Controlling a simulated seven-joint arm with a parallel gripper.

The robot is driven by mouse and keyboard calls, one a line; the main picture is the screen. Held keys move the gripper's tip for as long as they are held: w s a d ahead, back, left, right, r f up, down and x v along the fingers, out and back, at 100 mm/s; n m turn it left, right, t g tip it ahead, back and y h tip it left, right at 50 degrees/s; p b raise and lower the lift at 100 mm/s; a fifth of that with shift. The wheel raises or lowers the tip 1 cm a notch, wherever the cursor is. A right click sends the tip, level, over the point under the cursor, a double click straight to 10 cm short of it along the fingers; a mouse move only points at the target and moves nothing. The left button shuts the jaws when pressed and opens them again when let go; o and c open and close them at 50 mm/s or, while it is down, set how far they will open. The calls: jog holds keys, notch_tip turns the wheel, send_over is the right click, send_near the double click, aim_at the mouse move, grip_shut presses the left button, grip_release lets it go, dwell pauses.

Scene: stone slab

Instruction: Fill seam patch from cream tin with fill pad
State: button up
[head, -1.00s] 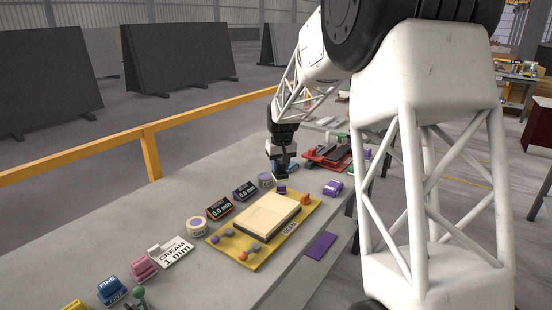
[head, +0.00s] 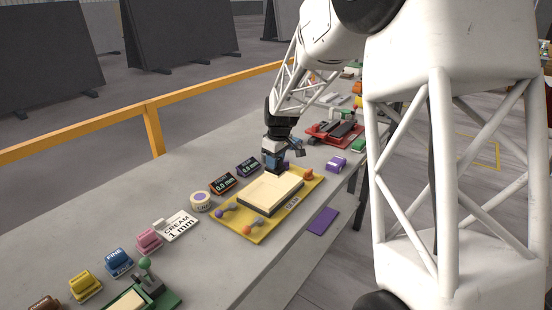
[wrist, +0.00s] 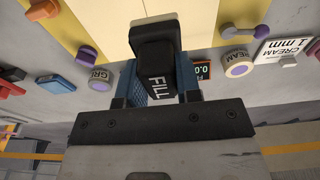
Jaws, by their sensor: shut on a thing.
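My gripper (wrist: 155,88) is shut on the black fill pad (wrist: 154,50), marked FILL, in the wrist view. In the head view my gripper (head: 272,163) is at the far end of the cream slab (head: 270,190), which lies on a yellow board (head: 247,229) marked SEAM. In the wrist view the pad overlaps the slab's edge; I cannot tell whether it touches. The seam patch is not clearly visible. The cream tin (head: 201,201), round with a purple centre, stands left of the board. It also shows in the wrist view (wrist: 238,70), right of my gripper.
A second tin (wrist: 100,78), marked GR, is left of my gripper in the wrist view. A white CREAM 1 mm card (head: 177,226) and a red tool (head: 335,133) are nearby.

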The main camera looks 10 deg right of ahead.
aim_at(275, 174)
jog(key=shift+f, duration=0.15)
jog(key=shift+f, duration=2.8)
jog(key=shift+f, duration=1.05)
jog(key=shift+w+d, duration=0.1)
jog(key=shift+d, duration=0.05)
jog(key=shift+w+d+r, duration=0.1)
jog(key=shift+w+d, duration=1.2)
jog(key=shift+w+a, duration=0.75)
jog(key=shift+s+a+f, duration=0.1)
jog(key=shift+f, duration=0.1)
